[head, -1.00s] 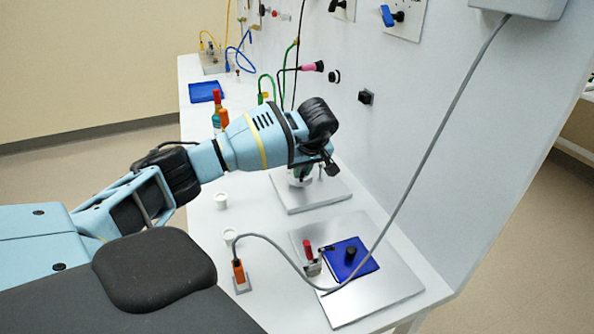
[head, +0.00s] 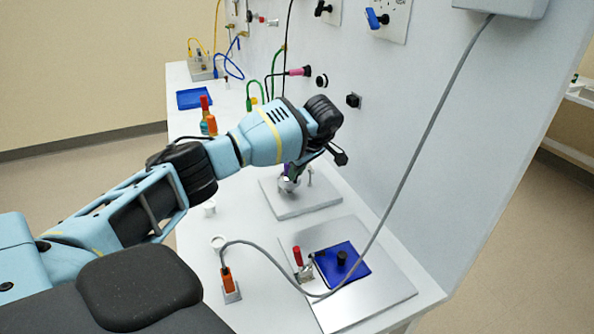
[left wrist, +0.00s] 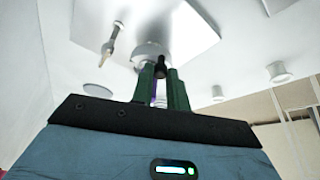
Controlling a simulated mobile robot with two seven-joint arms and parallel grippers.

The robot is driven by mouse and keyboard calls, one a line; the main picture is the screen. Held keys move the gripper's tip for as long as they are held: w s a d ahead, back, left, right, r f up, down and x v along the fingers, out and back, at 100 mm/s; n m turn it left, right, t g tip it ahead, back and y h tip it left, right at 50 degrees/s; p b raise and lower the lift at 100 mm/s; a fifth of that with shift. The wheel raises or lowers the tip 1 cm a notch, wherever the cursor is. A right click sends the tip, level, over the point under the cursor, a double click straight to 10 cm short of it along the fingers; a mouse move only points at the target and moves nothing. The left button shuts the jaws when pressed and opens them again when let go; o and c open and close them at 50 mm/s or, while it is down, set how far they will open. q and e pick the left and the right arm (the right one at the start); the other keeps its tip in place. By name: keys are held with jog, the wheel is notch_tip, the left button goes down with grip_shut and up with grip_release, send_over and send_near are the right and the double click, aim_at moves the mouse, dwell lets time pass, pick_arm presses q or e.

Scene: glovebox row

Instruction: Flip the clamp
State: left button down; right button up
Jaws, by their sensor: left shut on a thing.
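The clamp (head: 298,258), with an upright red handle and metal base, stands on a grey metal plate (head: 387,285) at the front of the bench. It is beside a blue block (head: 352,272) with a black knob. My left gripper (head: 289,175) is well behind the clamp, over a second metal plate (head: 272,202). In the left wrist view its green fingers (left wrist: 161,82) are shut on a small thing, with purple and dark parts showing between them. A round silvery fitting is right by the fingertips; whether they touch cannot be told. My right gripper is out of view.
A grey cable runs from the wall box (head: 503,8) across the front plate to an orange plug (head: 227,279). Bottles (head: 207,115) and a blue tray (head: 195,98) are farther back. A panel wall bounds the right.

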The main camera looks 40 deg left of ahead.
pick_arm(q)
jog(key=c, duration=1.4)
grip_release()
jog(key=shift+v, duration=3.9)
jog(key=shift+f, duration=0.1)
